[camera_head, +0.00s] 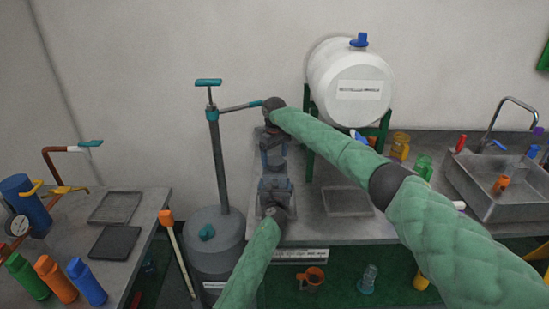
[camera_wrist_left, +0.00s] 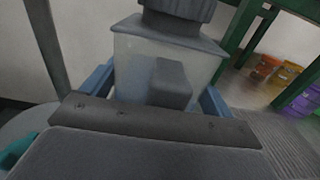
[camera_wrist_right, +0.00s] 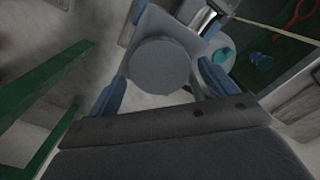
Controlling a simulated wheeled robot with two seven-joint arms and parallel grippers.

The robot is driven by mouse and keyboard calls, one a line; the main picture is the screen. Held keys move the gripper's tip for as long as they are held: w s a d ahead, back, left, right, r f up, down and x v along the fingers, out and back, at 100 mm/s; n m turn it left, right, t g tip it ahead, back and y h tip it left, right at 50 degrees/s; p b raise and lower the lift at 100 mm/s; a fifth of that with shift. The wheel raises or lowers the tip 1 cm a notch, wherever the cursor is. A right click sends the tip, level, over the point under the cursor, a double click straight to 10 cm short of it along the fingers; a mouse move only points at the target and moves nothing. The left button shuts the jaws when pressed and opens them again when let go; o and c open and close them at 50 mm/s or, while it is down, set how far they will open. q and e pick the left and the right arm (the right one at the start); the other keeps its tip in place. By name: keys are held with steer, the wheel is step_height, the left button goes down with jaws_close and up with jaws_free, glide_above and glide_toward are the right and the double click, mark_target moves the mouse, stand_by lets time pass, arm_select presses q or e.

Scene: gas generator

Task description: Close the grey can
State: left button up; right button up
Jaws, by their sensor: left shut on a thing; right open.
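The grey can stands upright on the worktop in the head view, mostly hidden between my two grippers; its pale grey body (camera_wrist_left: 132,72) and handle fill the left wrist view. A dark ribbed cap (camera_wrist_left: 180,9) sits on its top, and its round top (camera_wrist_right: 160,65) shows from above in the right wrist view. My left gripper (camera_head: 275,184) is shut on the can's body, its blue fingers on either side. My right gripper (camera_head: 273,140) is open above the can, with its blue fingers on either side of the cap and a gap visible.
A grey pump cylinder (camera_head: 216,240) with a tall pipe stands left of the can. A white barrel (camera_head: 345,80) on a green stand is behind to the right. A shallow grey tray (camera_head: 347,202) lies right of the can; a metal sink (camera_head: 493,190) is further right.

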steer(key=shift+r, duration=1.85)
